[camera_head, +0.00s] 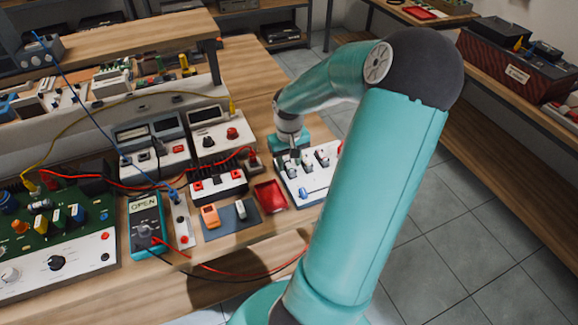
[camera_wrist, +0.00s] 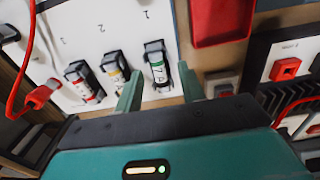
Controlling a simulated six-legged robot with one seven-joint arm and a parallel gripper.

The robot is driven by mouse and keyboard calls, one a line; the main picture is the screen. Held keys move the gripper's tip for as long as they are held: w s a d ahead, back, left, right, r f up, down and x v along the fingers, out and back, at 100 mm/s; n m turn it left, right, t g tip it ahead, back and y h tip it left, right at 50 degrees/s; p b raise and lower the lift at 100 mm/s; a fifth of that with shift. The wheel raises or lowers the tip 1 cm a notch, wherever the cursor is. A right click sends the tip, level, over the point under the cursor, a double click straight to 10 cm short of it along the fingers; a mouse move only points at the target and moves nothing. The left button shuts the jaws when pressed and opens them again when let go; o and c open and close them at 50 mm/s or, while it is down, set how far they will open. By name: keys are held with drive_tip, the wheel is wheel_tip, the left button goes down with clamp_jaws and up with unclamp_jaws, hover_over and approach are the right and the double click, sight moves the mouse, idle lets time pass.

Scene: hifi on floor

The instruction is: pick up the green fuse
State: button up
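The green fuse (camera_wrist: 157,68), a white cartridge with a green band, sits in a dark holder on a white panel (camera_wrist: 85,25) in the wrist view. A yellow-banded fuse (camera_wrist: 115,68) and a red-banded fuse (camera_wrist: 84,84) sit in holders to its left. My gripper (camera_wrist: 160,72) is open, its two teal fingers on either side of the green fuse's holder. I cannot tell whether they touch it. In the head view my gripper (camera_head: 291,152) is over the white panel (camera_head: 318,183) at the bench's right end; its fingers are partly hidden there.
A red tray (camera_head: 270,196) lies left of the panel and shows close by in the wrist view (camera_wrist: 222,22). A red plug and cable (camera_wrist: 38,95) are at the wrist view's left. A multimeter (camera_head: 147,222) and crossing cables fill the bench's left side. Tiled floor is right.

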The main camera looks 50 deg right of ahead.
sight(289, 164)
clamp_jaws()
drive_tip(key=shift+r, duration=0.15)
drive_tip(key=shift+r, duration=0.3)
wheel_tip(289, 164, up, 2)
drive_tip(key=shift+r, duration=0.1)
drive_tip(key=s+a+r, duration=0.2)
drive_tip(key=a+r, duration=0.3)
drive_tip(key=a, duration=0.1)
drive_tip(key=s+a+r, duration=0.3)
drive_tip(key=a+r, duration=0.2)
drive_tip(key=a, duration=0.1)
drive_tip(key=shift+s+a, duration=0.35)
drive_tip(key=shift+a, duration=0.05)
idle(0.3)
